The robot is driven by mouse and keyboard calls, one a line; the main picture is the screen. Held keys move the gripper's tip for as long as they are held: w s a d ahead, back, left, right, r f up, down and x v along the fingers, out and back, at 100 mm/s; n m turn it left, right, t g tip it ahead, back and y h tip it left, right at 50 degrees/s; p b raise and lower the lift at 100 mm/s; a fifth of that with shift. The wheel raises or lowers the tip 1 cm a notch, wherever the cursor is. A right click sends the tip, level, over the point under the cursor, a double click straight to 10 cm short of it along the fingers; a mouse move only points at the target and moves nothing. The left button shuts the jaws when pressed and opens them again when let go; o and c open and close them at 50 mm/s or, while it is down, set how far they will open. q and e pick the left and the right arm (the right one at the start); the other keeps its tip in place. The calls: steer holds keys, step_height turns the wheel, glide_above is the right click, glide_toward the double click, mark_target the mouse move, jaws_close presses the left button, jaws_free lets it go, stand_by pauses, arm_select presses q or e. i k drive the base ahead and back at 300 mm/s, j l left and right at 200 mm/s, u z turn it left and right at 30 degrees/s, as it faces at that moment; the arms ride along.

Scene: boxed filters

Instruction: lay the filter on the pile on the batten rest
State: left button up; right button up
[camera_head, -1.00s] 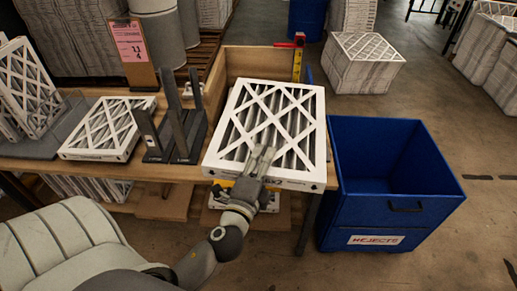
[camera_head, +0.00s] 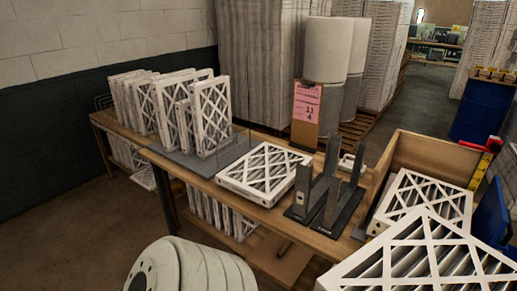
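A white-framed filter (camera_head: 425,262) with a lattice face fills the bottom right corner, cut off by the picture's edge. What bears it is out of sight. Behind it, another filter (camera_head: 425,196) lies in the open wooden box (camera_head: 437,160), partly covered by the near one. A further filter (camera_head: 264,172) lies flat on the bench, left of the dark upright plates. I cannot make out battens under either lying filter. Neither of my grippers is in view.
Dark upright plates (camera_head: 332,195) stand between the flat filter and the box. Several filters (camera_head: 172,108) stand on edge at the bench's left. A pink sign (camera_head: 306,103) stands behind. A red-handled tool (camera_head: 484,155) is at the box's right corner, with a blue bin (camera_head: 493,212) beyond.

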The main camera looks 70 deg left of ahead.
mark_target(255, 174)
steer(key=k+j, duration=0.25)
steer(key=j, duration=0.2)
steer(key=k+j, duration=0.3)
steer(key=j, duration=0.15)
steer(key=k+j, duration=0.25)
steer(key=j, duration=0.2)
steer(key=k+j, duration=0.25)
steer(key=j, duration=0.2)
steer(key=k+j, duration=0.25)
steer(key=j, duration=0.15)
steer(key=i+j, duration=0.3)
steer(key=i, duration=0.15)
